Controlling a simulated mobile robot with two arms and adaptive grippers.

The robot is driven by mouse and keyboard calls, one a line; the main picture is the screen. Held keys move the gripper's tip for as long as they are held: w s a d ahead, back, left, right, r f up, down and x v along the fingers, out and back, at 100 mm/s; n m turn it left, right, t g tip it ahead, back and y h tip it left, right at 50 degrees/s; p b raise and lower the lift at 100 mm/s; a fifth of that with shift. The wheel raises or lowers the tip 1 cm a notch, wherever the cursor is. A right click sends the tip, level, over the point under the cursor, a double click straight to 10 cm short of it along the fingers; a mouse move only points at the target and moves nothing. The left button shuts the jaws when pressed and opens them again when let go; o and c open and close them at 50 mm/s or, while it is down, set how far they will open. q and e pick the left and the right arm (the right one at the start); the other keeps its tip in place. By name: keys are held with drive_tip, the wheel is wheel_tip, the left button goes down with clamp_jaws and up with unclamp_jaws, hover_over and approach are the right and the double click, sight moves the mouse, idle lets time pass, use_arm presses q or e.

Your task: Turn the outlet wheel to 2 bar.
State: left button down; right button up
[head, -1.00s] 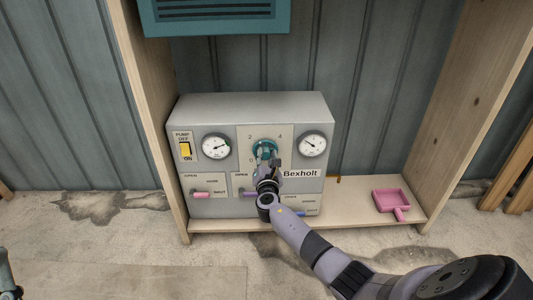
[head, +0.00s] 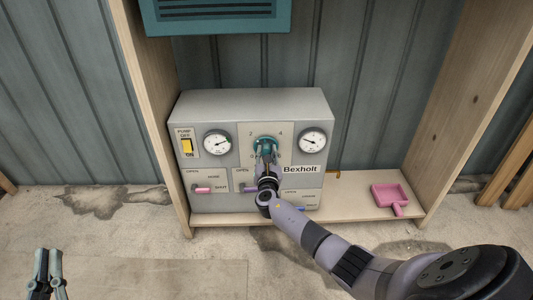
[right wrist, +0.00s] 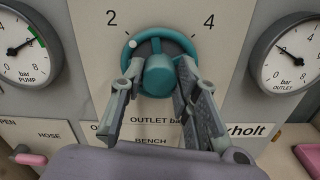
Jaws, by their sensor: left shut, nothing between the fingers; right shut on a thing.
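The teal outlet wheel (right wrist: 159,42) is on the front of the grey panel box, between the marks 2 and 4. It also shows in the head view (head: 264,142). Its white dot sits at the upper left, toward the 2. My right gripper (right wrist: 158,80) is shut on the wheel's hub, with a finger on each side. The outlet gauge (right wrist: 294,56) is right of the wheel; its needle points to the upper left, its exact reading too small to tell. My left gripper (head: 45,270) is shut and empty at the lower left, away from the panel.
The pump gauge (head: 217,143) and yellow pump switch (head: 187,147) are on the panel's left. Pink (head: 202,190), purple and blue valve handles line its lower part. A pink scoop (head: 389,198) lies on the shelf at right. Wooden side boards flank the panel.

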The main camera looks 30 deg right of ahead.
drive_tip(key=o, duration=1.2)
drive_tip(key=shift+f, duration=0.1)
drive_tip(key=v, duration=1.2)
